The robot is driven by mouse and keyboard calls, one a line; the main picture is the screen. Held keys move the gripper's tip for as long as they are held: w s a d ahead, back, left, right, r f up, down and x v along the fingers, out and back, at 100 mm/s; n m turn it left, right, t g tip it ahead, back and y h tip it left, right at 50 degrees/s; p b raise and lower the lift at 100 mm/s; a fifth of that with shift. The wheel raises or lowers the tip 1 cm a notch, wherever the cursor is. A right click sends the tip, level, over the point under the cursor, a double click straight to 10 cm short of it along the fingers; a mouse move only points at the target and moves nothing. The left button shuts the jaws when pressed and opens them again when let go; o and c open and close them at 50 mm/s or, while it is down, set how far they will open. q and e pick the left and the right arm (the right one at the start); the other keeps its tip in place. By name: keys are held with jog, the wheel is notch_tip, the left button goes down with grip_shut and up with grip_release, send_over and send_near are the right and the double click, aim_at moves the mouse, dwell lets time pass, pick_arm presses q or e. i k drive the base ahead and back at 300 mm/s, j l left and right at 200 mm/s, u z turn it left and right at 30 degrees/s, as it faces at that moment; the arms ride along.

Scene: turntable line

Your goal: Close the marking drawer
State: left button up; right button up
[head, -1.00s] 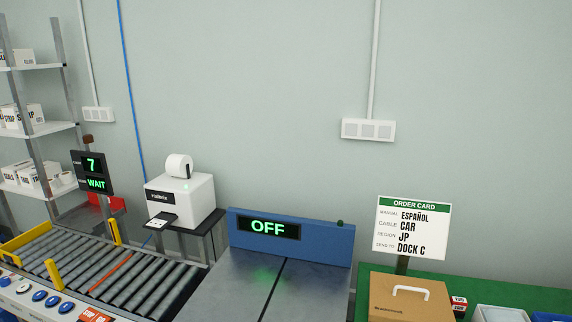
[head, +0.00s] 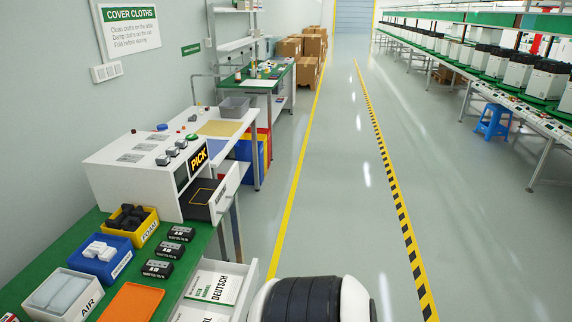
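The white marking machine (head: 125,178) with a lit PICK display stands at the left. Its drawer (head: 231,186) is pulled out on the right side, below the display. The drawer has a white front panel with lettering too small to read, and a dark inside with a yellow outline. Neither of my grippers is in view, so nothing of mine shows at the drawer.
A green bench (head: 60,255) holds a yellow FOAM bin (head: 146,230), a blue bin (head: 100,262), an AIR bin (head: 62,296), an orange mat (head: 132,303) and black boxes. A manual drawer (head: 250,286) stands open below. The aisle floor (head: 330,190) is clear.

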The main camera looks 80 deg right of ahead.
aim_at(206, 199)
jog(key=z, duration=2.05)
jog(key=i+l, duration=0.1)
